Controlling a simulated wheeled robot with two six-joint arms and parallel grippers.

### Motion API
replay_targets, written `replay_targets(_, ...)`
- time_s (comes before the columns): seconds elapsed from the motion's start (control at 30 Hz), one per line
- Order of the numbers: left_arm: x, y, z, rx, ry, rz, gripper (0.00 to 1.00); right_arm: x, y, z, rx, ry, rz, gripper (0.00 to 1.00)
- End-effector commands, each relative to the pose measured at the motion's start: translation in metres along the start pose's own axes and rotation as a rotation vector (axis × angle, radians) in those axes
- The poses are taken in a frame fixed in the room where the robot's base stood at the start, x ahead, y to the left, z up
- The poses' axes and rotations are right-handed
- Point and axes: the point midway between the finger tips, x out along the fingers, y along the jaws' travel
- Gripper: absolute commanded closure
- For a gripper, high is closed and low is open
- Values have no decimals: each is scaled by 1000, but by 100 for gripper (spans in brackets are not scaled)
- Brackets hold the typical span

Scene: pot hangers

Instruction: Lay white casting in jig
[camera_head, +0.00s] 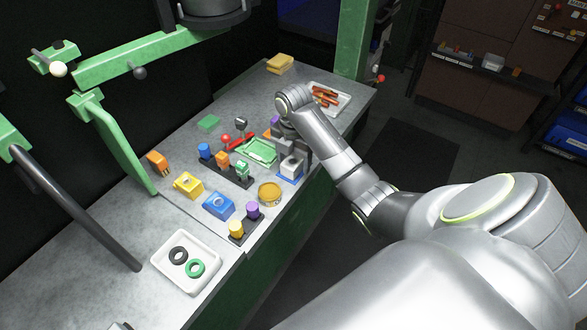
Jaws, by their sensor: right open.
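A whitish-grey block with a dark hole, which looks like the white casting (291,165), is at the right front part of the bench. A blue base, which looks like the jig (289,179), shows directly below it; I cannot tell whether the block is fully seated. My right gripper (300,150) points down at the block from above and behind. It is open, its fingers close around or beside the block's top; contact cannot be made out. My left gripper is not in view.
A green tray (262,151), a round brass-coloured piece (269,193), a blue block (218,206) and a yellow block (188,185) stand nearby. A white tray (158,259) with two rings is at the front left. A tray of reddish-brown pieces (341,101) is at the back right.

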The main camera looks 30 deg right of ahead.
Motion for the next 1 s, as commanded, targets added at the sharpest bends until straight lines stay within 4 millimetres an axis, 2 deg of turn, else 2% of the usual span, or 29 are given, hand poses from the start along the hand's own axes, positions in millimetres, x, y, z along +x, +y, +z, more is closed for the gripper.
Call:
replay_targets(0.13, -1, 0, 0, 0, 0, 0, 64, -1, 0, 0, 0, 0, 0, 35)
replay_targets(0.17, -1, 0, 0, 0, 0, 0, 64, -1, 0, 0, 0, 0, 0, 37)
replay_targets(0.57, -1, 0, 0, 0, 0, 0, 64, -1, 0, 0, 1, -1, 0, 90)
replay_targets(0.83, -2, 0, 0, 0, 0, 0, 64, -3, 0, 0, 1, -2, 1, 90)
replay_targets(1.0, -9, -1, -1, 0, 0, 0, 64, -15, 0, 1, 1, -2, 2, 90)
